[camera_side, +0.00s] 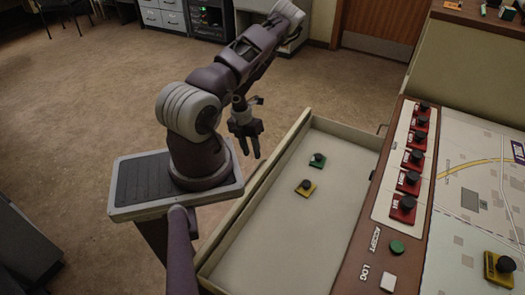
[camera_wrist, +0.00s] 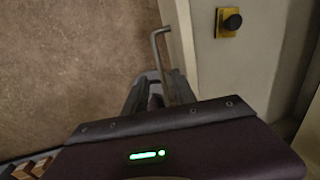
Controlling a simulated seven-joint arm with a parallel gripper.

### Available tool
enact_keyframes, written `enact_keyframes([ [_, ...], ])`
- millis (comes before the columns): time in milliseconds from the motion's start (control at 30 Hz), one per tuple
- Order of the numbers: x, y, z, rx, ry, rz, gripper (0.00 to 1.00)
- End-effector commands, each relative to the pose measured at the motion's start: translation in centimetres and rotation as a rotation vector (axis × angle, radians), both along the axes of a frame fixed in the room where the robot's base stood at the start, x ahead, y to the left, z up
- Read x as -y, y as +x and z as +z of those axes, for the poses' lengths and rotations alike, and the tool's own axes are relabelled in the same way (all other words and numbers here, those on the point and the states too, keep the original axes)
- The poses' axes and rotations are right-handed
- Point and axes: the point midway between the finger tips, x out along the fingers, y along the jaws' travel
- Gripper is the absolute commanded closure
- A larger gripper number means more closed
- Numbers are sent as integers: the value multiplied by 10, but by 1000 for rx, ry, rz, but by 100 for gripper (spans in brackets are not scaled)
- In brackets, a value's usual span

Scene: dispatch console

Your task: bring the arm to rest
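My gripper (camera_side: 250,150) hangs fingers-down from the bent arm in the side view, just outside the left wall of the open tray. The lower part of the wrist view is filled by my own dark housing with a green light.
The pale tray (camera_side: 275,245) holds a green tile (camera_side: 317,160) and a yellow tile (camera_side: 305,188), each black-knobbed. The console (camera_side: 358,250) carries several red knobbed tiles, a green button (camera_side: 397,247) and a map (camera_side: 470,170) with another yellow tile (camera_side: 500,268). Open floor lies behind.

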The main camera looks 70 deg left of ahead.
Motion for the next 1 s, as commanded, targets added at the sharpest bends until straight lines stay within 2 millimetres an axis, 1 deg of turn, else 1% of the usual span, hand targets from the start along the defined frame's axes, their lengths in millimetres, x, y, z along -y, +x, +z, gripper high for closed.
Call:
enact_keyframes([
  [67,2,1,-9,-2,-2,-2,67],
  [300,8,7,-55,-3,-3,-2,67],
  [400,10,9,-68,-1,-3,-2,67],
  [433,11,10,-69,0,-2,-2,67],
  [633,16,15,-68,1,-2,-1,67],
  [767,16,15,-68,1,-2,-1,67],
  [833,12,14,-63,0,3,4,67],
  [867,8,13,-57,-1,9,9,67],
  [900,0,11,-44,-3,18,16,67],
  [933,-6,14,-30,7,25,8,67],
  [967,-6,26,-15,34,25,-32,67],
  [1000,0,50,2,83,18,-115,67],
])
